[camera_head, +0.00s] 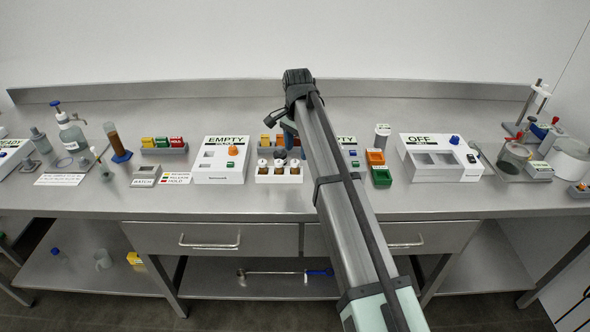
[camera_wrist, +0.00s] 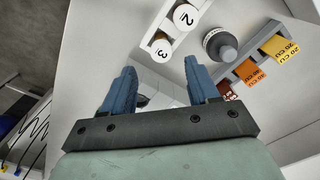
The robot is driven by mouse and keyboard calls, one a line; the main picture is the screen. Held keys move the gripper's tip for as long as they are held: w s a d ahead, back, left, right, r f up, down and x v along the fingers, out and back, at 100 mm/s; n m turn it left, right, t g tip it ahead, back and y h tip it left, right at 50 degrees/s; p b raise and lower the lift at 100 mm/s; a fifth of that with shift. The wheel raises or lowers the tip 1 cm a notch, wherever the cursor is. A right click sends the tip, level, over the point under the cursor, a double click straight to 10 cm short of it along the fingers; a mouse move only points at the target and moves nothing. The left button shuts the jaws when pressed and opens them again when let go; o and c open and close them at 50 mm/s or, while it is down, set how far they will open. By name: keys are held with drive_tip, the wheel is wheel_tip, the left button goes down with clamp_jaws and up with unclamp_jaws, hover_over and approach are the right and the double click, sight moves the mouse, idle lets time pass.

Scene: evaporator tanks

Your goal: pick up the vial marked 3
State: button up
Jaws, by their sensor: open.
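The vial marked 3 (camera_wrist: 161,48) has a white round cap and sits at the near end of a white rack (camera_wrist: 172,30) in the wrist view. The vial marked 2 (camera_wrist: 186,16) stands beside it. My gripper (camera_wrist: 160,68) is open and empty, with its two blue fingers pointing toward the vial marked 3, which lies beyond the gap between the fingertips. In the head view the rack (camera_head: 279,179) holds several amber, white-capped vials; I cannot read their numbers there. A blue part of my gripper (camera_head: 289,135) shows above the rack; the arm hides the rest.
A white box labelled EMPTY (camera_head: 221,160) stands left of the rack.

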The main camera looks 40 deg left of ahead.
sight(295, 161)
drive_tip(key=shift+s+a+f, duration=0.1)
drive_tip(key=shift+s+f, duration=0.05)
drive_tip(key=shift+f, duration=1.4)
drive_tip(key=shift+s+a+f, duration=0.1)
drive_tip(key=shift+s+f, duration=0.05)
drive_tip(key=shift+f, duration=1.35)
drive_tip(key=shift+c, duration=0.2)
clamp_jaws()
